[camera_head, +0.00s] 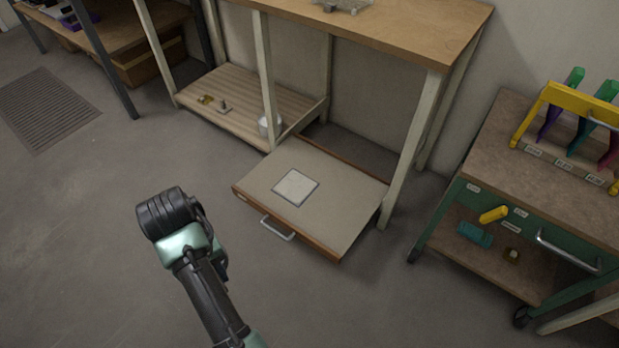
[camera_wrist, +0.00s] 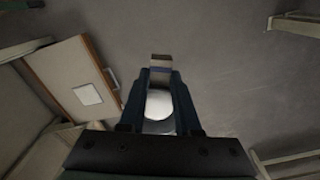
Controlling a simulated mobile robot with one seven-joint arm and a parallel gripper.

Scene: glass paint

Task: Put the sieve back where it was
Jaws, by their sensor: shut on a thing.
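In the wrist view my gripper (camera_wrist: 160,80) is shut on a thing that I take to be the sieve. How these parts join is hard to tell. In the head view my arm stands over the floor, left of the open drawer, and the fingers and held thing are hidden.
The drawer (camera_head: 345,212) is pulled out under the wooden table (camera_head: 400,22) and has a pale square plate (camera_head: 296,186) on it. A low slatted shelf (camera_head: 235,85) holds a white jar (camera_head: 268,126) and small items. A yellow rack (camera_head: 575,97) stands on the right cart (camera_head: 490,150).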

